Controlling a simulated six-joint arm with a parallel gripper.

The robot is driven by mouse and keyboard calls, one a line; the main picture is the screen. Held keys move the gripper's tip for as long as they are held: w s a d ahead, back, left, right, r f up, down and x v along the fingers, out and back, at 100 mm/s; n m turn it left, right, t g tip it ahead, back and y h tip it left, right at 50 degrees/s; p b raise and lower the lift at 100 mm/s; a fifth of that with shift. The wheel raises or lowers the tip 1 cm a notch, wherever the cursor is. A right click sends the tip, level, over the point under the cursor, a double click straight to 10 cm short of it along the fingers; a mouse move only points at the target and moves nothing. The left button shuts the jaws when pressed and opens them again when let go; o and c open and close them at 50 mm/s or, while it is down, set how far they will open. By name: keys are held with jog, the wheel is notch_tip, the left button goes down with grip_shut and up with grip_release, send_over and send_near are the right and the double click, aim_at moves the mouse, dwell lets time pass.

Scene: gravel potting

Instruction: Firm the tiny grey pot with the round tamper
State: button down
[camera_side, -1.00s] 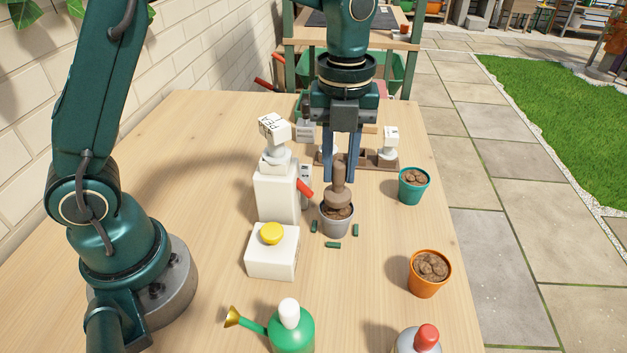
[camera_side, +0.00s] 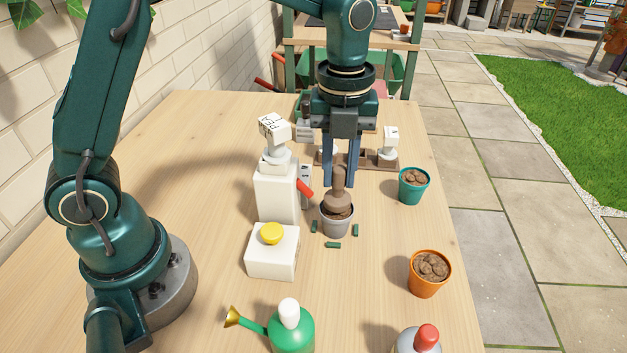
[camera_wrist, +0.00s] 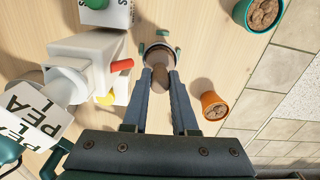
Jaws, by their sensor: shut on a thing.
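My gripper (camera_side: 340,180) is shut on the handle of the brown round tamper (camera_side: 338,201) and holds it upright. The tamper's round head is down in the mouth of the tiny grey pot (camera_side: 337,227), over the brown fill. The pot stands upright on the table among several small green marker blocks (camera_side: 333,245). In the wrist view the tamper (camera_wrist: 159,77) sits between my fingertips and hides most of the grey pot (camera_wrist: 157,48). Whether the head presses on the fill cannot be told.
A white dispenser (camera_side: 276,195) with a red lever and a white box with a yellow button (camera_side: 272,250) stand close left of the pot. A teal pot (camera_side: 413,188) and an orange pot (camera_side: 429,275) stand to the right.

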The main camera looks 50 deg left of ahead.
jog(key=shift+f, duration=0.6)
dwell(0.9)
jog(key=shift+r, duration=0.1)
jog(key=shift+r, duration=1.5)
